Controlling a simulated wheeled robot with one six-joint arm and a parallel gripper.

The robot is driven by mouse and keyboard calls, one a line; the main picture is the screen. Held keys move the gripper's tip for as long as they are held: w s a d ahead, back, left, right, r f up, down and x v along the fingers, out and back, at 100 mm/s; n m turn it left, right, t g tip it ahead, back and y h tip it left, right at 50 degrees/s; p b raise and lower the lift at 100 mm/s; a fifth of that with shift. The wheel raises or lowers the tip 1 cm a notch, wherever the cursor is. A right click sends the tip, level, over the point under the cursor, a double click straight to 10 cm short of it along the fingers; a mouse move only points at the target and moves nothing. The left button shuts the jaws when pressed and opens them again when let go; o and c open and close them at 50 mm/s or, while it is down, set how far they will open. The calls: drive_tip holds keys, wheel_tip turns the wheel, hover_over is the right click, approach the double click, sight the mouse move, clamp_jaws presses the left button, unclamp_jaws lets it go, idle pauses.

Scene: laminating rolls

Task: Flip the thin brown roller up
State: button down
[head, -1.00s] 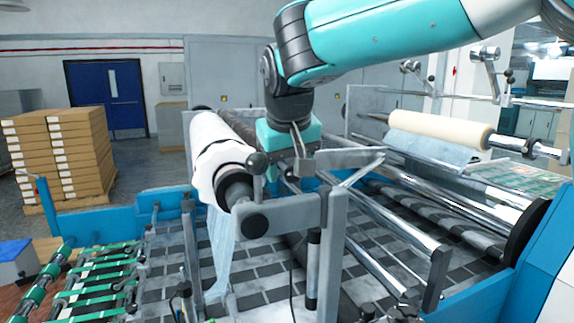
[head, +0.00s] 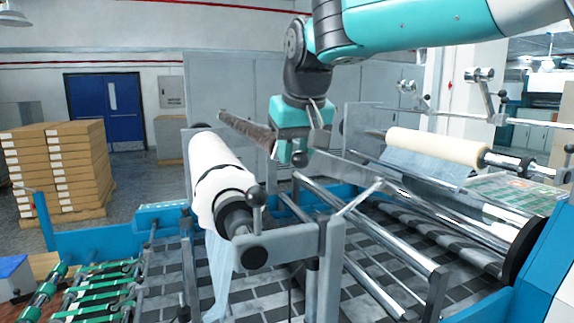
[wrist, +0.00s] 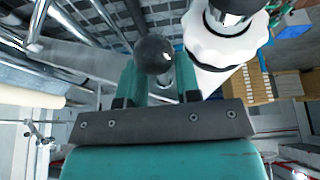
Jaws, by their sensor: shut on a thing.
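The thin brown roller (head: 247,131) is in the head view, up behind and right of the thick white roll. Its far end is to the left and its near end reaches my gripper (head: 288,155). In the wrist view, a dark ball knob (wrist: 154,54) sits between the two teal fingers of my gripper (wrist: 156,82). The fingers are shut on this near-end part, though the exact contact is partly hidden. The knob also shows in the head view (head: 299,159). The roller looks raised clear of the white roll (head: 217,170).
A grey side bracket (head: 285,243) stands in front, with another ball-topped lever (head: 254,192). A cream roll (head: 437,147) lies at the right. Chrome bars (head: 375,232) cross the machine. Stacked boxes (head: 58,165) stand at the far left. Open room shows above the rolls.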

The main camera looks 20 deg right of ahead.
drive_tip(key=shift+d+r, duration=0.25)
drive_tip(key=c, duration=1)
unclamp_jaws()
drive_tip(key=shift+d, duration=0.1)
drive_tip(key=shift+c, duration=0.2)
drive_tip(key=shift+o, duration=1.1)
drive_tip(key=shift+s+d, duration=0.1)
drive_tip(key=shift+d, duration=0.1)
drive_tip(key=shift+a, duration=0.25)
drive_tip(key=shift+r, duration=0.2)
drive_tip(key=p+v, duration=0.6)
drive_tip(key=v, duration=1.1)
drive_tip(key=shift+a, duration=0.1)
